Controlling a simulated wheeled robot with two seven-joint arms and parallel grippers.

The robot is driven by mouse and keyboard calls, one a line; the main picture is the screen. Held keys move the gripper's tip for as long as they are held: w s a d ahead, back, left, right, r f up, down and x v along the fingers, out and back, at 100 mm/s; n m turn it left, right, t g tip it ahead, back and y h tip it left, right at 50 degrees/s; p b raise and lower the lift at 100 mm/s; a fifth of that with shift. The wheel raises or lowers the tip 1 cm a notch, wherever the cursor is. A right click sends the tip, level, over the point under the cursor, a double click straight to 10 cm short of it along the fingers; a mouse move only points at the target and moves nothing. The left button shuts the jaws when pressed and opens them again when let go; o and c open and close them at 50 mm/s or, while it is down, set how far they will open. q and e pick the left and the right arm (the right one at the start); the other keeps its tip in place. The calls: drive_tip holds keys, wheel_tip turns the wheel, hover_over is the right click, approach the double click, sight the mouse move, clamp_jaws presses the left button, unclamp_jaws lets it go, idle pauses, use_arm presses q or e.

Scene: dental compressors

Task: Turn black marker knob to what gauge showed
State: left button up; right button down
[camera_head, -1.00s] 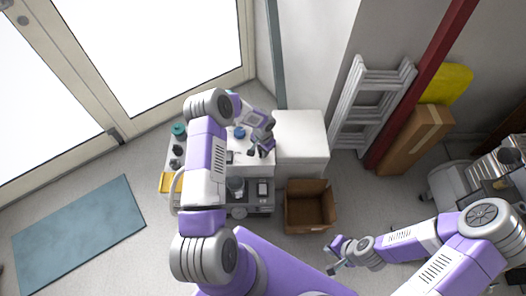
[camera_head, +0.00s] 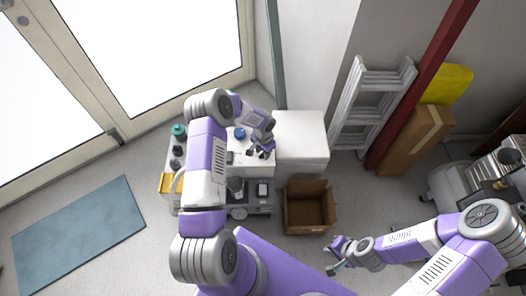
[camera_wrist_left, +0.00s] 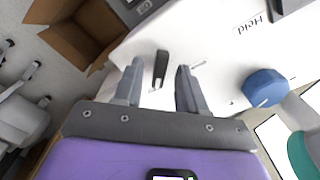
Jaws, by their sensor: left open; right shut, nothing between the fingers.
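The black marker knob (camera_wrist_left: 161,69) is a slim dark bar on a white panel (camera_wrist_left: 218,52) in the left wrist view. My left gripper (camera_wrist_left: 159,66) is open, with one finger on each side of the knob and a visible gap on both sides. I cannot tell how far the fingertips are above the panel. In the head view my left gripper (camera_head: 261,151) is over the white top of the bench unit, and the knob is not clear there. My right gripper (camera_head: 333,267) is shut and empty, away from the panel at lower right. I make out no gauge reading.
A blue round knob (camera_wrist_left: 265,88) is right of the black one, near a "Held" label (camera_wrist_left: 249,24). An open cardboard box (camera_head: 310,207) stands on the floor beside the bench. A white cabinet (camera_head: 301,136) adjoins the panel. A ladder (camera_head: 369,103) leans behind.

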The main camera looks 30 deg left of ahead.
use_arm(q)
wheel_tip(320, 180, up, 8)
drive_tip(key=shift+f+p, duration=0.2)
drive_tip(key=shift+p, duration=0.95)
drive_tip(key=s+d+f+n+h+p, duration=0.1)
drive_tip(key=s+d+h, duration=0.1)
drive_tip(key=s+d, duration=0.45)
drive_tip(key=s+d+f+n+h, duration=0.15)
drive_tip(key=s+d, duration=0.25)
drive_tip(key=d, duration=0.5)
drive_tip(key=s+d+n+p, duration=0.1)
drive_tip(key=s+d+n, duration=0.2)
drive_tip(key=s, duration=0.9)
drive_tip(key=shift+d+r+t+h, duration=0.3)
drive_tip(key=shift+d+r+h, duration=0.05)
drive_tip(key=shift+d, duration=0.7)
